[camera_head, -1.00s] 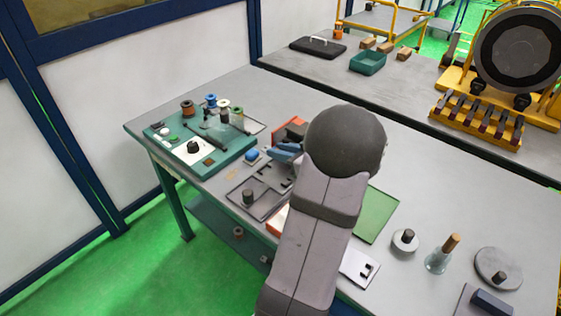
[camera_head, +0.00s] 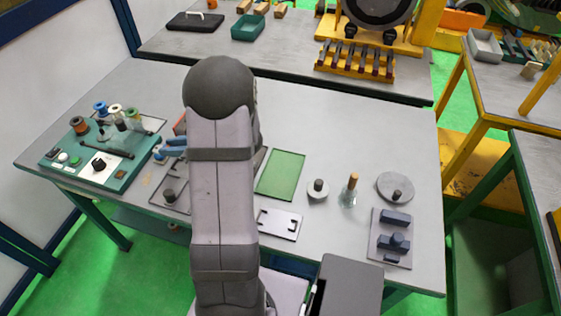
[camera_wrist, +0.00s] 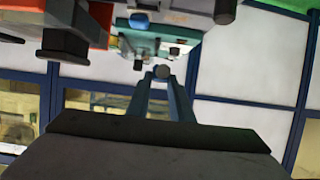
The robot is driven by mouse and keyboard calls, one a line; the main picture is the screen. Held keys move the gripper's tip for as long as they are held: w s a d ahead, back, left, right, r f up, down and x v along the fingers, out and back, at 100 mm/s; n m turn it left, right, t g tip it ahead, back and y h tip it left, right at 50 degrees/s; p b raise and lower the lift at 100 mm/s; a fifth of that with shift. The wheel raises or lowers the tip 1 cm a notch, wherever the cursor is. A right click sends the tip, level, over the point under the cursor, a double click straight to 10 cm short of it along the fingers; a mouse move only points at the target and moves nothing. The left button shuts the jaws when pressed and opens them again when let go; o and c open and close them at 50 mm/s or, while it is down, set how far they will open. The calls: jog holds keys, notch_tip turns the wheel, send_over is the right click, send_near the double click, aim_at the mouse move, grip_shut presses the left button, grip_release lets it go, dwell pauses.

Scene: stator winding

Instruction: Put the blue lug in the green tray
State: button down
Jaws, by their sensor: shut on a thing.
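My gripper (camera_wrist: 162,88) shows in the wrist view with its two blue-grey fingers closed around a small piece with a round, grey-blue end (camera_wrist: 162,72), which looks like the blue lug. Its colour is dull in this view and most of it is hidden between the fingers. In the head view my arm hides the gripper and the piece. The green tray (camera_head: 281,175) lies flat on the table, right of my arm, and its visible surface is empty.
Left of my arm are a teal control board (camera_head: 98,160) with spools, blue-handled pliers (camera_head: 171,148) and a grey tray (camera_head: 168,203). Right of the green tray stand a washer with a post (camera_head: 318,190), a glass bottle (camera_head: 349,192) and a round disc (camera_head: 395,187). A teal bin (camera_head: 248,28) is on the rear bench.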

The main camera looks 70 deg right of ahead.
jog(key=s+a+f+m+g+h+p, duration=0.1)
jog(key=a+f+m+g+h+p, duration=0.15)
jog(key=a+m+h+p, duration=0.5)
jog(key=s+d+f+m+g+h, duration=0.1)
jog(key=s+d, duration=0.1)
jog(key=s+d+f+m+g+h+p, duration=0.1)
jog(key=s+d, duration=0.1)
jog(key=s+d+f+m+g+h+p, duration=0.1)
jog(key=s+d+f, duration=0.1)
jog(key=shift+s+d+m+g+h, duration=0.1)
jog(key=shift+s+m+g+h, duration=0.2)
jog(key=shift+m+g+h, duration=0.05)
jog(key=s+d+m+g, duration=0.1)
jog(key=s, duration=0.1)
jog(key=s+m+g+h, duration=0.1)
jog(key=s, duration=0.1)
jog(key=s+d+f+m+g, duration=0.1)
jog(key=s, duration=0.1)
jog(key=shift+d+h, duration=0.3)
jog(key=s+d+r+m+g, duration=0.2)
jog(key=s, duration=0.4)
jog(key=s+d+r+m+g, duration=0.1)
jog(key=s+d+r+g, duration=0.1)
jog(key=s, duration=0.5)
jog(key=shift+s+d+r+m+h, duration=0.15)
jog(key=shift+s+r+m+h, duration=0.15)
jog(key=shift+r+m, duration=0.15)
jog(key=shift+f, duration=0.1)
